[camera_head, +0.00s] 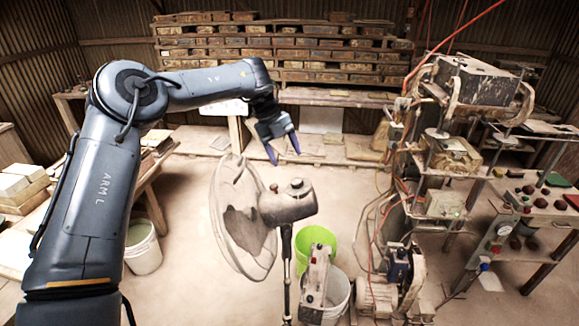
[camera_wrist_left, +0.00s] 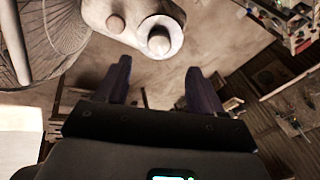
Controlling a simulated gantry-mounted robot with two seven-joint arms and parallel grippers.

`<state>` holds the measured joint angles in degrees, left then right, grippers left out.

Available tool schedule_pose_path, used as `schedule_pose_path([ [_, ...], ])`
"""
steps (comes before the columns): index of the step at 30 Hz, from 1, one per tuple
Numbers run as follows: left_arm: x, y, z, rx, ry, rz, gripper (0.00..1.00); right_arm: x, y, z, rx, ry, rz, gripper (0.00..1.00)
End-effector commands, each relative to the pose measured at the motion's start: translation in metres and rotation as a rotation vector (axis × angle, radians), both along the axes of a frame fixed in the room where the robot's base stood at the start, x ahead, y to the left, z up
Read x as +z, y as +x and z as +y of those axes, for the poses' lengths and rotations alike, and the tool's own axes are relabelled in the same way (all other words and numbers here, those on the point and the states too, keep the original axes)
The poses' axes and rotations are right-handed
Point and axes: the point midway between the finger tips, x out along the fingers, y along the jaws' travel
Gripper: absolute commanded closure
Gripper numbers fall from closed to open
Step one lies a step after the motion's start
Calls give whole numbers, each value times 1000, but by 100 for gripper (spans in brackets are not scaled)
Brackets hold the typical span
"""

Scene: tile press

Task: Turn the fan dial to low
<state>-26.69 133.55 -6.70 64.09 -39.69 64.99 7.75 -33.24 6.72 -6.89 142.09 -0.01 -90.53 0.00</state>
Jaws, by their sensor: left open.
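The standing fan has a round wire cage (camera_head: 240,222) and a motor housing (camera_head: 288,206), in the middle of the head view. On top of the housing are a larger round knob (camera_head: 296,184), likely the fan dial, and a smaller knob (camera_head: 273,187). The left wrist view shows the larger knob (camera_wrist_left: 159,39) on a pale disc, beside the smaller one (camera_wrist_left: 115,23). No dial setting is readable. My left gripper (camera_head: 284,155) is open and empty, above the housing and apart from the knobs. Its fingertips (camera_wrist_left: 160,68) point toward the housing. My right gripper is not in view.
A green bucket (camera_head: 316,236) and a white bucket (camera_head: 337,288) stand behind the fan, to the right of its pole. A tile press machine (camera_head: 447,155) stands to the right. Loaded shelves (camera_head: 285,50) line the back. Open space surrounds the gripper above the fan.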

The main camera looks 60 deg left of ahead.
Motion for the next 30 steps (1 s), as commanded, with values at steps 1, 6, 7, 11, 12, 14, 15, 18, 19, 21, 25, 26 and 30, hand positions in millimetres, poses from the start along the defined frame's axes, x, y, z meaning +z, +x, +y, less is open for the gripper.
schedule_pose_path([
  [1, 6, -1, 2, 0, 1, -1, 32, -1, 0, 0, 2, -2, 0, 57],
  [6, 15, -4, 4, -1, 0, 0, 32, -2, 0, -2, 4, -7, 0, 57],
  [7, 16, -4, 4, -1, 0, 0, 32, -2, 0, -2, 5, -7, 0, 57],
  [11, 17, -5, 4, -1, 0, 0, 32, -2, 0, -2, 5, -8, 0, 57],
  [12, 17, -5, 4, -1, 0, 0, 32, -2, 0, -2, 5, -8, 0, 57],
  [14, 17, -5, 4, -1, 0, 0, 32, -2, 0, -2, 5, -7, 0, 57],
  [15, 17, -5, 4, -1, 0, 0, 32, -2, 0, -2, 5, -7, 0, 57],
  [18, 17, -5, 4, -1, -1, 0, 32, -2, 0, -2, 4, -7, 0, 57],
  [19, 17, -5, 4, -1, -1, 0, 32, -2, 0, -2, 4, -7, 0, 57],
  [21, 18, -5, 4, -1, -1, 0, 32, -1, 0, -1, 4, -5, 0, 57],
  [25, 31, -5, 4, -1, 0, -1, 32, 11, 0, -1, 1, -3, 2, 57],
  [26, 36, -4, 4, -1, 0, -1, 32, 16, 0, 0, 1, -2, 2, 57],
  [30, 59, -5, 4, -1, 0, -1, 32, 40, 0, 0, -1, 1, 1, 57],
])
